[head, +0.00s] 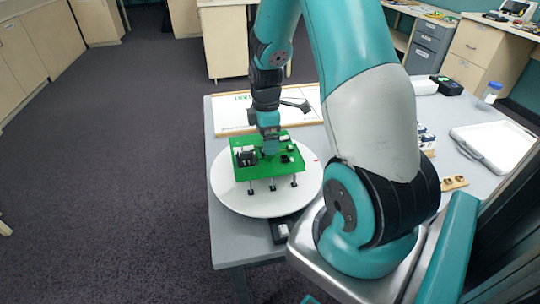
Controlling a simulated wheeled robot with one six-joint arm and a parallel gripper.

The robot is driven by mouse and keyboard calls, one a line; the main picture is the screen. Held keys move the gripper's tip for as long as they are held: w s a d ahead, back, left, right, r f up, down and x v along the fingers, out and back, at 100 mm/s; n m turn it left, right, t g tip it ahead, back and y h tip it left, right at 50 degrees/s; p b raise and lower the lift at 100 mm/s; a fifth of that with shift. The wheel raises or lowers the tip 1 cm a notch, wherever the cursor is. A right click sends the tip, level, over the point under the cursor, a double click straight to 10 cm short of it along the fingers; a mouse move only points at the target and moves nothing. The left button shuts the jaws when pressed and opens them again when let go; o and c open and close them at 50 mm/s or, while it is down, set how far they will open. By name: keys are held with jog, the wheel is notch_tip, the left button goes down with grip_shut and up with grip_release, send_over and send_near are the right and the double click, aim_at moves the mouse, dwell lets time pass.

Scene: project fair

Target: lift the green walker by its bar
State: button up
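The green walker (279,175) is a flat green board with black and white parts on top and short dark legs below. It stands on a round white disc (240,203) on the grey table. My gripper (270,147) points down at the far middle part of the board, close to its top. The fingertips are small and partly hidden among the parts on the board, so I cannot tell whether they are open or shut. The bar cannot be made out. The legs look to be on or very near the disc.
A white board with a wooden frame and green lettering (233,113) lies behind the disc. A white tray (497,145) lies at the right of the table. A black box (446,85) and a bottle (491,92) stand at the back right. Open floor lies left of the table.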

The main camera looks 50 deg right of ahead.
jog(key=shift+f, duration=2)
jog(key=c, duration=0.6)
jog(key=shift+c, duration=0.7)
jog(key=shift+r, duration=0.2)
